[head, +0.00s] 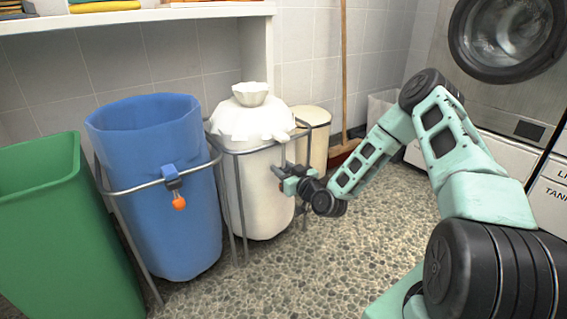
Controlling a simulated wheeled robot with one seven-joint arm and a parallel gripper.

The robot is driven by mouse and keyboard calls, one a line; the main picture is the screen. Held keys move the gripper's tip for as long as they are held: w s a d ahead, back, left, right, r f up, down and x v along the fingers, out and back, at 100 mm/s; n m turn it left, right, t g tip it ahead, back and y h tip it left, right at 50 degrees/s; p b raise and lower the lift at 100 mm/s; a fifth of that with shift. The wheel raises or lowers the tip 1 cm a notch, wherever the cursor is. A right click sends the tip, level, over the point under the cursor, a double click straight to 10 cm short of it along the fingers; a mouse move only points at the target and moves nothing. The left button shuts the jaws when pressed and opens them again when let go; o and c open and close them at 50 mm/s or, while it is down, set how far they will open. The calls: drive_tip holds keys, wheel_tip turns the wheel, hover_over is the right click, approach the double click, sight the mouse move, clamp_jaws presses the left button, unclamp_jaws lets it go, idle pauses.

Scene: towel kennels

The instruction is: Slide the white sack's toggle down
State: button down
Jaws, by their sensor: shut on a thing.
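The white sack (258,190) hangs in a metal stand, its top gathered into a ruffled neck (250,96). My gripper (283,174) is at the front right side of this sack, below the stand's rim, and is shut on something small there. The blue sack (165,210), left of the white one, stands open at the top.
A green bin (60,235) stands at the far left. A cream bin (312,135) and a wooden broom handle (343,60) are behind the white sack. A washing machine (510,35) is at the back right. The pebbled floor (300,285) in front is clear.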

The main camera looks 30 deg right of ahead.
drive_tip(key=shift+s+f, duration=0.1)
drive_tip(key=shift+f, duration=0.25)
drive_tip(key=c, duration=0.9)
unclamp_jaws()
drive_tip(key=shift+r, duration=0.1)
drive_tip(key=shift+s, duration=0.25)
drive_tip(key=s+p, duration=0.2)
drive_tip(key=s, duration=0.3)
drive_tip(key=s+p, duration=0.2)
drive_tip(key=s, duration=0.4)
drive_tip(key=s+p, duration=0.2)
drive_tip(key=s, duration=0.3)
drive_tip(key=shift+s+d, duration=0.25)
drive_tip(key=shift+s, duration=0.15)
